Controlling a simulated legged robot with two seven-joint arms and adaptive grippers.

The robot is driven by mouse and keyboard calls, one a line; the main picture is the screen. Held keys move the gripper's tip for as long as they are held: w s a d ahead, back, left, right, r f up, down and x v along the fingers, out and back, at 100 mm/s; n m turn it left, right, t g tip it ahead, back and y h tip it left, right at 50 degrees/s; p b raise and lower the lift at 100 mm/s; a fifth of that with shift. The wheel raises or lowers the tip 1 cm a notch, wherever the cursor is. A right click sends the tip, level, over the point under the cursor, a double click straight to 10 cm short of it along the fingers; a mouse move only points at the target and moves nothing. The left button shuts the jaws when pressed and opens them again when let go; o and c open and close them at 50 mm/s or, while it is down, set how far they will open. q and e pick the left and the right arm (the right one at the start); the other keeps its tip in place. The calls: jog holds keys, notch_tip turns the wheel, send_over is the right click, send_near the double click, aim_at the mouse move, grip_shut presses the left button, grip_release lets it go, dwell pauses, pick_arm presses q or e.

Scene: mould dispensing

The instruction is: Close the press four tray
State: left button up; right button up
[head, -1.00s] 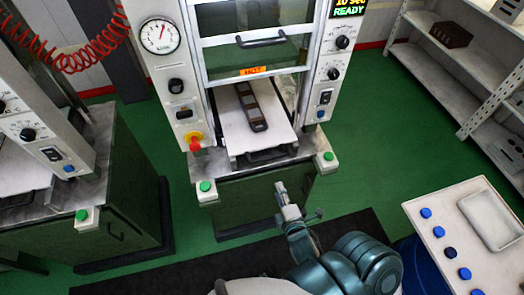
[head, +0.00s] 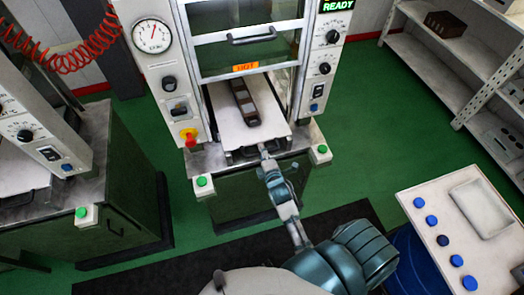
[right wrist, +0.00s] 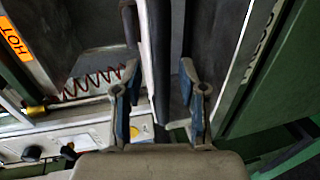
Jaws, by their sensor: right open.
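The press (head: 183,80) stands in the middle of the head view. Its white tray (head: 222,118) is slid out at the front, with a dark oblong mould (head: 245,104) lying on it. A dark handle (head: 240,156) is on the tray's front. My right gripper (head: 264,150) is at the tray's front edge, beside the right part of the handle. In the right wrist view its two fingers (right wrist: 158,85) are apart, with grey edges beyond them. I cannot tell whether they touch the handle. My left gripper is out of view.
A second press (head: 110,190) stands at the left. Green buttons (head: 202,181) sit on the press's front corners. A white table with blue buttons (head: 465,215) is at the lower right, a shelf (head: 465,60) at the upper right. An orange HOT label (head: 245,68) is above the tray.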

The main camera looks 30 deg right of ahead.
aim_at(259, 141)
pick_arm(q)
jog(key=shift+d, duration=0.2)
pick_arm(e)
jog(key=shift+w+d+f, duration=0.1)
jog(key=shift+d, duration=0.25)
grip_shut()
jog(key=shift+w, duration=0.2)
jog(key=x, duration=0.3)
jog(key=shift+w+r, duration=0.4)
jog(key=shift+w, duration=0.05)
jog(key=shift+w+d, duration=0.15)
jog(key=shift+w, duration=0.15)
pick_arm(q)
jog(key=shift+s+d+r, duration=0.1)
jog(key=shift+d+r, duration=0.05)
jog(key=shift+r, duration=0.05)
